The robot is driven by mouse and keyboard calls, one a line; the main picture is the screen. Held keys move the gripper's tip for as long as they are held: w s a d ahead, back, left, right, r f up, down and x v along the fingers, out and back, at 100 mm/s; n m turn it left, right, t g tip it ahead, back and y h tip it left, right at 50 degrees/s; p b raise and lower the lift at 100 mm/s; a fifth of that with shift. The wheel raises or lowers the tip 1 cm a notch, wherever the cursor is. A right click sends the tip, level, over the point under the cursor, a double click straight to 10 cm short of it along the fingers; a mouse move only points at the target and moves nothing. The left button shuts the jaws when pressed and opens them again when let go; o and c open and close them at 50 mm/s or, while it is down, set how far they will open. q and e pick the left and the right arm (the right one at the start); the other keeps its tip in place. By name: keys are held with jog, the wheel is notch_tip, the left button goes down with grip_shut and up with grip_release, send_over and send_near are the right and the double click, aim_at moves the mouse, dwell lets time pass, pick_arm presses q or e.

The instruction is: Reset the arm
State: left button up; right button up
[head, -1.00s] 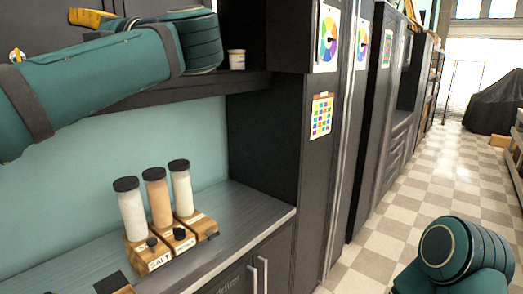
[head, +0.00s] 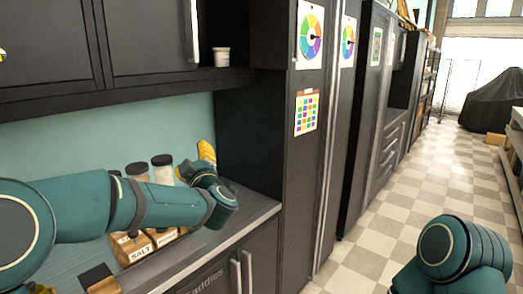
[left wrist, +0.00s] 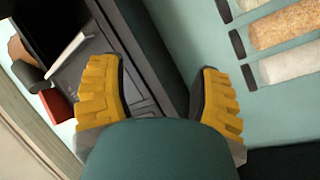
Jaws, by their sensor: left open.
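My left arm (head: 100,203) comes in from the left in the head view, low across the counter. Its forearm hides part of the bottles behind it. My left gripper (head: 206,155), with yellow fingers, is beyond the bottles, near the back wall and the cabinet side. In the left wrist view my left gripper (left wrist: 160,92) has its two yellow fingers wide apart with nothing between them. My right gripper is out of view; only a teal rounded part of my body shows at the lower right.
Black-capped bottles (head: 162,170) stand on wooden blocks, one labelled SALT (head: 138,252), on the grey counter (head: 240,215). A small white cup (head: 221,57) sits on the shelf above. Tall dark cabinets (head: 285,110) stand to the right. The checkered floor (head: 420,190) beyond is clear.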

pick_arm(q)
jog(key=s+d+f+m+g+h, duration=0.2)
jog(key=s+f+m+h, duration=0.1)
jog(key=f, duration=0.8)
jog(key=s+d+f+m+g+h, duration=0.1)
jog(key=s+f+m+g+h, duration=0.2)
jog(key=f, duration=0.9)
jog(key=s+d+f+m+g+h, duration=0.1)
jog(key=s+d+f+m+h, duration=0.2)
jog(key=f, duration=0.8)
jog(key=s+f+m+g+h, duration=0.1)
jog(key=s+f+g, duration=0.3)
jog(key=s+f, duration=0.4)
jog(key=s+d+f+m+g+h+b, duration=0.1)
jog(key=s+f+m+g+h, duration=0.1)
jog(key=s+f+g, duration=0.3)
jog(key=s+f+h, duration=0.1)
jog(key=s+f, duration=0.3)
jog(key=s, duration=0.6)
jog(key=shift+s+f+m+g, duration=0.25)
jog(key=shift+s+m+g, duration=0.05)
jog(key=shift+s, duration=0.05)
